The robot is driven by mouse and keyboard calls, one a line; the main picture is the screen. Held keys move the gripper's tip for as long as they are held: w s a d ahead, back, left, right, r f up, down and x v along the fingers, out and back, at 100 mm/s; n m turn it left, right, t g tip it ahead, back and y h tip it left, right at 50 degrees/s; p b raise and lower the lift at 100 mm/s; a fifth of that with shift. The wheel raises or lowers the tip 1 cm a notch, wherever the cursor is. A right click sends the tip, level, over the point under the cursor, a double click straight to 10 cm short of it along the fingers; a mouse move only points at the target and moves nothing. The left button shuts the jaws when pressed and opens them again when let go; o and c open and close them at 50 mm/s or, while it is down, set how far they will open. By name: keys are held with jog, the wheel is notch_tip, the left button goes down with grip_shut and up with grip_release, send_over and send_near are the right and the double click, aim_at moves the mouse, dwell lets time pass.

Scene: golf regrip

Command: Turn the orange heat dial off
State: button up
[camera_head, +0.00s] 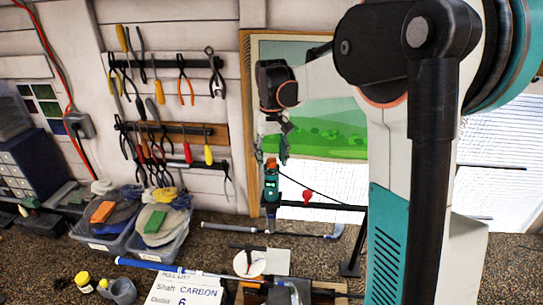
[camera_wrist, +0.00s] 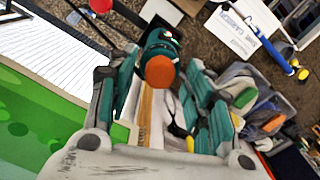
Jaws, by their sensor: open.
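The orange heat dial (camera_wrist: 160,72) is a round cap on the end of a teal, bottle-shaped tool (camera_wrist: 158,44). In the head view the tool (camera_head: 271,186) stands upright with the orange dial (camera_head: 271,163) at its top, beside a dark bar. My gripper (camera_head: 277,143) is just above it, pointing down. In the wrist view the two teal fingers of my gripper (camera_wrist: 158,80) are apart, one on each side of the dial. I see no contact with the dial. The dial's markings cannot be made out.
A dark bar (camera_head: 335,207) with a red knob (camera_head: 307,196) runs right from the tool. Golf clubs, a white sheet (camera_head: 182,290) and a white disc (camera_head: 250,264) lie on the bench. Bins of gloves (camera_head: 158,222) stand left. Hand tools hang on the wall behind.

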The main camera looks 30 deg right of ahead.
jog(key=c, duration=1.1)
jog(key=shift+f+m+b, duration=0.1)
jog(key=shift+m+b, duration=0.2)
jog(key=shift+m, duration=0.1)
jog(key=m+b, duration=0.2)
jog(key=m, duration=0.1)
jog(key=shift+m, duration=0.3)
jog(key=shift+m+b, duration=0.85)
jog(key=shift+m, duration=1.35)
jog(key=o, duration=1.1)
